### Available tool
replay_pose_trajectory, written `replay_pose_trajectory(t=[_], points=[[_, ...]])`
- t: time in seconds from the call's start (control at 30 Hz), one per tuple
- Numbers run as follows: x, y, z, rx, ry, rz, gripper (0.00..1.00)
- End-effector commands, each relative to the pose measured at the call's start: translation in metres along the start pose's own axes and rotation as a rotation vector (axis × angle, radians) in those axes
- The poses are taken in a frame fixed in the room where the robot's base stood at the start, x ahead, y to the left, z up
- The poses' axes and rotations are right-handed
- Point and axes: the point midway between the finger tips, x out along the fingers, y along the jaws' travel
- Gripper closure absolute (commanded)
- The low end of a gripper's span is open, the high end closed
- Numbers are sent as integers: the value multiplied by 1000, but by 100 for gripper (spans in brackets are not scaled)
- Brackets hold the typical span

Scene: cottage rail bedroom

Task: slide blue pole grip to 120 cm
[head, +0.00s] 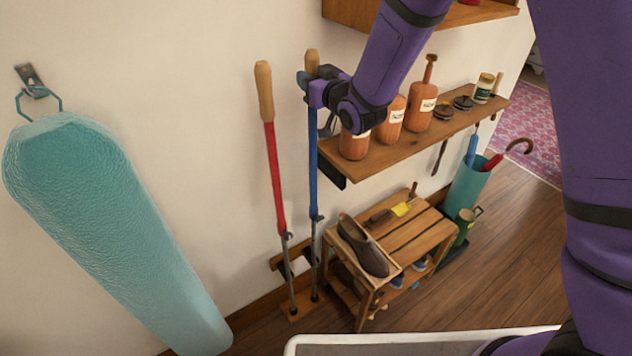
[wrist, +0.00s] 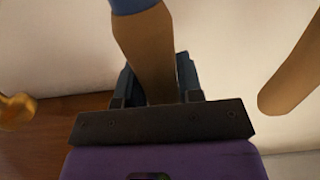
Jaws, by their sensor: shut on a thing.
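The blue pole (head: 313,165) stands upright by the wall, its lower end in a wooden stand (head: 302,306). Its tan wooden grip (head: 312,58) is at the top. My gripper (head: 309,82) is shut on this grip, just above the blue shaft. In the wrist view the blue pole's grip (wrist: 146,52) passes between the jaws of my gripper (wrist: 154,82), with a bit of blue at the top edge. The red pole (head: 274,175) leans just to the left, and its grip shows at the right in the wrist view (wrist: 293,72). I cannot read any length marks.
A wall shelf (head: 400,150) with orange bottles (head: 390,122) and tins is close to the right of the blue pole. Below it stands a slatted shoe rack (head: 405,245) with a shoe and brush. A teal ironing board (head: 110,225) hangs at left. An umbrella stand (head: 465,190) is at right.

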Motion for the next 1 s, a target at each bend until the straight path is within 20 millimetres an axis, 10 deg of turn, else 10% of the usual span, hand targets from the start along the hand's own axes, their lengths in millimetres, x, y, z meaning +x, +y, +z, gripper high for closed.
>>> replay_pose_trajectory(t=[0.1,0.13,0.3,1.0], points=[[0,0,-1,0,2,0,83],[0,0,-1,0,2,0,59],[0,0,0,0,1,0,26],[-35,1,0,0,-1,1,26]])
